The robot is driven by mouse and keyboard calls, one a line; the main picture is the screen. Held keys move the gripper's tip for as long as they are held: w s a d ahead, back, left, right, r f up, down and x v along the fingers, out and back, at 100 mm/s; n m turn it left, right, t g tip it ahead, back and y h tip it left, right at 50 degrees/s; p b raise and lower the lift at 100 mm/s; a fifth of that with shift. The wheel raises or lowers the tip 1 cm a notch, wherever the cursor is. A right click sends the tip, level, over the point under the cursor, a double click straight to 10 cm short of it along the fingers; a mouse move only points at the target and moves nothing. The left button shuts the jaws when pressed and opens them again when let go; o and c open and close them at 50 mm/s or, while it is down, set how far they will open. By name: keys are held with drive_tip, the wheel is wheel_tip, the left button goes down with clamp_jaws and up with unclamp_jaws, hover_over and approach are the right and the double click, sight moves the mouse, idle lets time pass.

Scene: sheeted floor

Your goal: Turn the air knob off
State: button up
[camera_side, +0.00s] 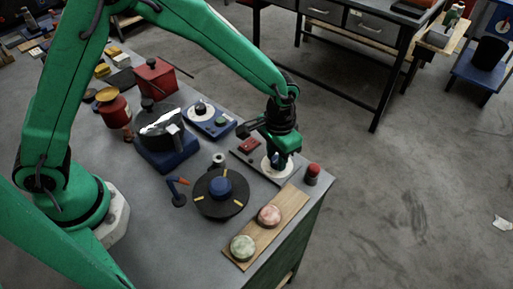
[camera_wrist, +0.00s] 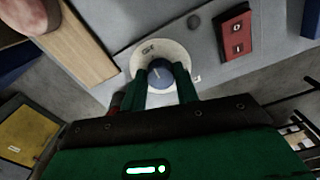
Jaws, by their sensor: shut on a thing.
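The air knob is a small blue-grey knob (camera_wrist: 160,73) on a round white dial (camera_wrist: 146,50), seen in the wrist view. The dial sits on a grey plate (camera_wrist: 212,72). In the side view the white dial (camera_side: 265,165) shows at the right end of the plate, and my gripper (camera_side: 274,160) is over it. In the wrist view my gripper's two green fingers (camera_wrist: 165,85) stand on either side of the knob and are shut on it. Part of the knob is hidden between the fingers. A pale mark shows on the knob's top.
A red switch box (camera_wrist: 236,32) sits on the same plate. A red-topped cylinder (camera_side: 312,173) stands close right of the plate. A wooden board (camera_side: 258,250) with two round pieces lies in front. A black disc (camera_side: 215,205) with a blue hub is to the left.

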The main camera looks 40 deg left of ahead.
sight(276, 159)
drive_tip(key=shift+n, duration=0.3)
drive_tip(key=o, duration=1)
drive_tip(key=shift+r, duration=0.1)
drive_tip(key=shift+r, duration=3.8)
